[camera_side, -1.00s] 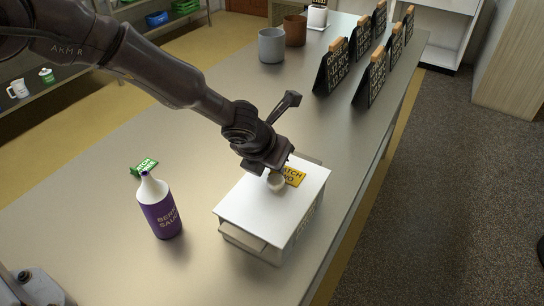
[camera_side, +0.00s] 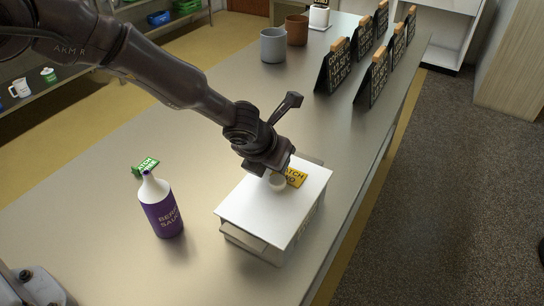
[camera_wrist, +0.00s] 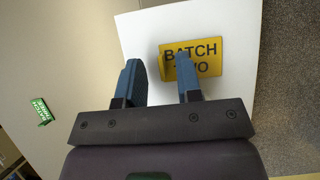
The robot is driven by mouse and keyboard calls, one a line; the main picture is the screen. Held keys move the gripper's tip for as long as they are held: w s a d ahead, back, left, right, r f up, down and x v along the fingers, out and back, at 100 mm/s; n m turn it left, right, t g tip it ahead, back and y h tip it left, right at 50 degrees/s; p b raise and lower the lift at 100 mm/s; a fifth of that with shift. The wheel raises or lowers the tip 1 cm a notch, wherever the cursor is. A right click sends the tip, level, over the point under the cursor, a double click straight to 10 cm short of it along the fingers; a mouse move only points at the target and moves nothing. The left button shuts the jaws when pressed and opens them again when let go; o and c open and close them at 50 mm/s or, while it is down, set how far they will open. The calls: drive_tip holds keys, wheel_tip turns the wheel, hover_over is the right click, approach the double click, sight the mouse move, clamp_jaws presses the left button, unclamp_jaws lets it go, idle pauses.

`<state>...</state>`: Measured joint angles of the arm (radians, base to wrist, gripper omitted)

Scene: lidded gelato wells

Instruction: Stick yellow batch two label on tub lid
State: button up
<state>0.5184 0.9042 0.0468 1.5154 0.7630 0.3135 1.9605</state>
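The yellow label reading "BATCH TWO" (camera_wrist: 205,57) lies on the white tub lid (camera_wrist: 145,28). It also shows on the lid in the side view (camera_side: 297,177), partly covered by my gripper. The right finger overlaps the label's left part in the wrist view. I cannot tell whether the fingertips touch the lid.
A purple sauce bottle (camera_side: 160,208) stands left of the tub, with a green batch label (camera_side: 146,165) behind it. Cups (camera_side: 273,45) and several black sign boards (camera_side: 371,80) stand further back. The counter (camera_side: 110,240) is clear around the tub; its edge is close on the right.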

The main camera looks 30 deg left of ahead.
drive_tip(key=v, duration=1.3)
drive_tip(key=s+a+r+m, duration=0.7)
drive_tip(key=s+a+m, duration=0.4)
drive_tip(key=m, duration=0.7)
drive_tip(key=s+a+r+m, duration=0.7)
drive_tip(key=s+a+m, duration=0.4)
drive_tip(key=m, duration=0.7)
drive_tip(key=shift+s+g, duration=0.3)
drive_tip(key=shift+s, duration=0.85)
